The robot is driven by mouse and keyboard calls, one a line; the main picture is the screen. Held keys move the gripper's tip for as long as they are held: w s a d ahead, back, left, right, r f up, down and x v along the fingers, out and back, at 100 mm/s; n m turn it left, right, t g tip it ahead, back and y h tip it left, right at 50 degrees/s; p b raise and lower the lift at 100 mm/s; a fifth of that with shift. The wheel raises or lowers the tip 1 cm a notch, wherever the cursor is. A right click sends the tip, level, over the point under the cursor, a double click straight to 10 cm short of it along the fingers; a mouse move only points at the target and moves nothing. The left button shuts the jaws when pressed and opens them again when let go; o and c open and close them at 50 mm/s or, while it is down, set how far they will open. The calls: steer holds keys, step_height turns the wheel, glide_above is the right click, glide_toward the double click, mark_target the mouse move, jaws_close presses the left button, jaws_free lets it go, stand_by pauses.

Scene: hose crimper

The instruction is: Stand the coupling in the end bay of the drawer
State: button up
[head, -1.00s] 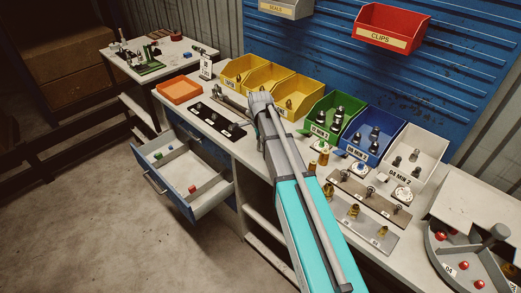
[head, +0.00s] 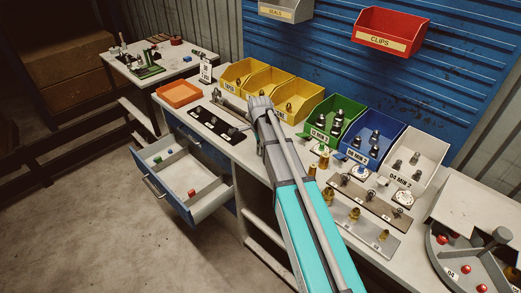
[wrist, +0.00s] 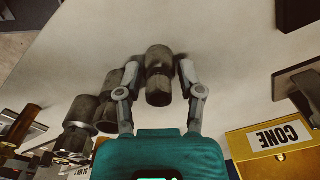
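The drawer (head: 215,197) is pulled out under the left part of the bench, divided into bays. A small red piece (head: 192,192) lies in a near bay and a green piece (head: 158,160) in the far part. My gripper (wrist: 162,68) is over the bench in front of the yellow bins, its tips mostly hidden in the head view. In the wrist view a dark grey cylindrical coupling (wrist: 159,80) is between its two fingers. The fingers look open around it, with a narrow gap on the right side. Other dark couplings (wrist: 82,118) stand to the left.
Yellow bins (head: 268,78), a green bin (head: 318,128), a blue bin (head: 372,140) and a white bin (head: 422,160) line the bench's back. An orange tray (head: 178,95) and a black strip with fittings (head: 218,122) lie left of my gripper. Plates with brass fittings (head: 362,215) are to the right.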

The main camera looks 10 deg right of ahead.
jaws_close()
steer(key=shift+r, duration=0.2)
step_height(320, 180, up, 3)
steer(key=p, duration=0.3)
steer(key=s+a+r+p, duration=0.5)
steer(key=s+r+p, duration=0.4)
steer(key=s, duration=0.4)
steer(key=shift+r+p, duration=0.35)
steer(key=shift+p, duration=0.15)
